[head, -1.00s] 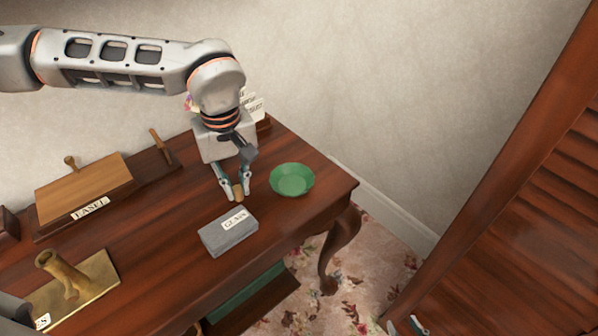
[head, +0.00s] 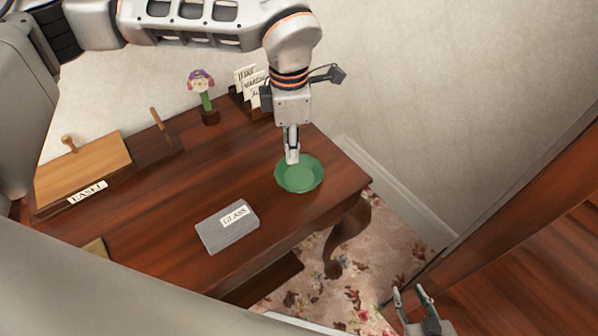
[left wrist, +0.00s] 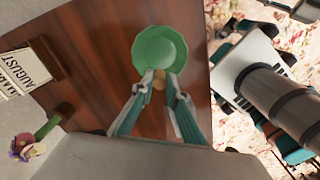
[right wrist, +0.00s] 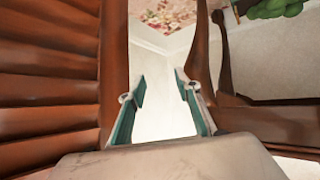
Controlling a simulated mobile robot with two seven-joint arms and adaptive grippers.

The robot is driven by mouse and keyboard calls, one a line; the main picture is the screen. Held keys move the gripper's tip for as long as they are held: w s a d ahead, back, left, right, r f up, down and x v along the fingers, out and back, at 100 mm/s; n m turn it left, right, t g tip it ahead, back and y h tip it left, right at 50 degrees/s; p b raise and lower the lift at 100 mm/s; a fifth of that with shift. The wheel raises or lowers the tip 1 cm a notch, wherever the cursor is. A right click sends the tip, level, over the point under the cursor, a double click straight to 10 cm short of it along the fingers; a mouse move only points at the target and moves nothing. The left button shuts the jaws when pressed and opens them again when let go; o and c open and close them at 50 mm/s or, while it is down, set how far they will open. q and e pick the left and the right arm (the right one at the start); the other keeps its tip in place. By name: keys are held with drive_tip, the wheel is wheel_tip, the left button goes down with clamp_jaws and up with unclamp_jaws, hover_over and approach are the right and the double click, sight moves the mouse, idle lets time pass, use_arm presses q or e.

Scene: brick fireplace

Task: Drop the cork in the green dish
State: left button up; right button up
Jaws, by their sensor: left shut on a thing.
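The green dish (head: 303,181) stands on the dark wooden desk near its right end. My left gripper (head: 292,160) is above the dish's far rim, pointing down. In the left wrist view its fingers (left wrist: 158,80) are shut on the small tan cork (left wrist: 159,84), which lies at the near edge of the green dish (left wrist: 160,50) as seen there. The cork is hidden in the head view. My right gripper (head: 415,294) is low at the right, away from the desk. In the right wrist view its fingers (right wrist: 158,85) are apart with nothing between them.
A grey box labelled GLASS (head: 228,228) lies on the desk left of the dish. A flower figure (head: 204,95) and a card holder (head: 250,88) stand at the back. An EASEL-labelled wooden box (head: 85,172) is at the left. A louvred wooden panel (right wrist: 45,85) is beside my right gripper.

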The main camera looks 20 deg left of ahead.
sight(292, 180)
use_arm(q)
drive_tip(key=shift+f, duration=0.6)
wheel_tip(292, 180, down, 3)
drive_tip(key=shift+f+b, duration=0.1)
drive_tip(key=shift+b, duration=1.1)
drive_tip(key=shift+f+b, duration=0.4)
drive_tip(key=shift+f, duration=0.25)
drive_tip(key=o, duration=0.8)
wheel_tip(292, 180, up, 12)
drive_tip(key=shift+r, duration=0.15)
use_arm(e)
drive_tip(key=shift+w+d+f, duration=0.2)
drive_tip(key=shift+f, duration=0.35)
drive_tip(key=shift+w+d+f, duration=0.15)
drive_tip(key=shift+d+f, duration=0.05)
drive_tip(key=shift+f, duration=0.3)
